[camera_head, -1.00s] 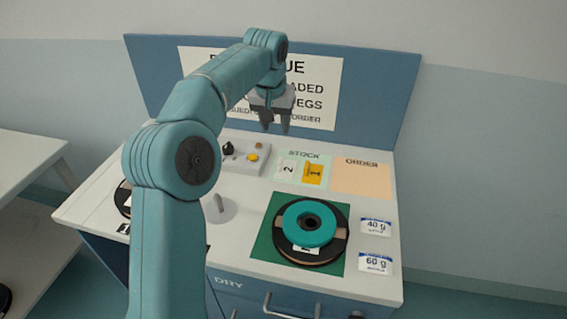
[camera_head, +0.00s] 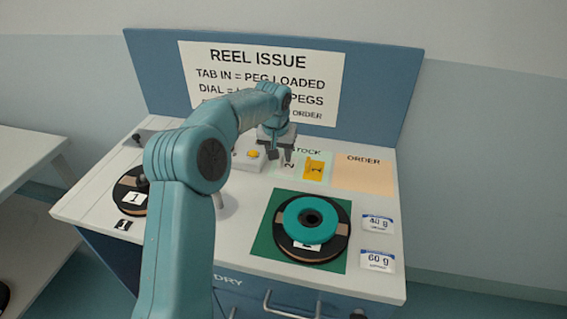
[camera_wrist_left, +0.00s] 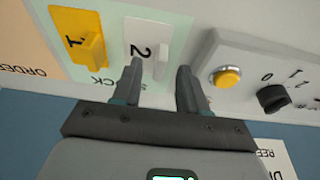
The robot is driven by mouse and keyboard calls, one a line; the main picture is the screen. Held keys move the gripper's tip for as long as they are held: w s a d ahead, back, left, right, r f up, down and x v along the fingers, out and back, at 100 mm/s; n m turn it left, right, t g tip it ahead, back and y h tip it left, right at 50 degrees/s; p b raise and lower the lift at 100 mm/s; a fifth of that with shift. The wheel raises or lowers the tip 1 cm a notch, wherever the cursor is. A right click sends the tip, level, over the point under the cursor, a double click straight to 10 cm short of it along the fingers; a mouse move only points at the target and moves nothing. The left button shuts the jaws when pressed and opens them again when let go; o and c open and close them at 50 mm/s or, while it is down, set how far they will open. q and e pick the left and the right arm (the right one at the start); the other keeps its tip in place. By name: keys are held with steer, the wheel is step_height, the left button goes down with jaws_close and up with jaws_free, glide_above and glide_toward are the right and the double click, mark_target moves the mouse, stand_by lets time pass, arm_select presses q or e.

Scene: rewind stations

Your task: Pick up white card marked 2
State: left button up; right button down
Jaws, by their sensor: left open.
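The white card marked 2 (camera_wrist_left: 143,38) lies on the pale green STOCK area in the left wrist view, with an upright white tab. In the head view the white card (camera_head: 288,172) is partly hidden by my gripper. My left gripper (camera_head: 281,156) is open and empty above it. In the left wrist view my left gripper (camera_wrist_left: 160,70) has one finger overlapping the card's edge and the other over the gap beside the control box. Whether a finger touches the card cannot be told. My right gripper is not in view.
A yellow card marked 1 (camera_head: 315,170) lies right beside the white card. The control box (camera_wrist_left: 265,62) with a yellow button and black dial is on the other side. The orange ORDER area (camera_head: 365,176) is empty. A teal-topped reel (camera_head: 330,220) sits on a green mat.

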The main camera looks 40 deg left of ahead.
arm_select(q)
steer(key=shift+x, duration=1)
steer(key=shift+r, duration=0.1)
steer(key=shift+c, duration=1.2)
jaws_close()
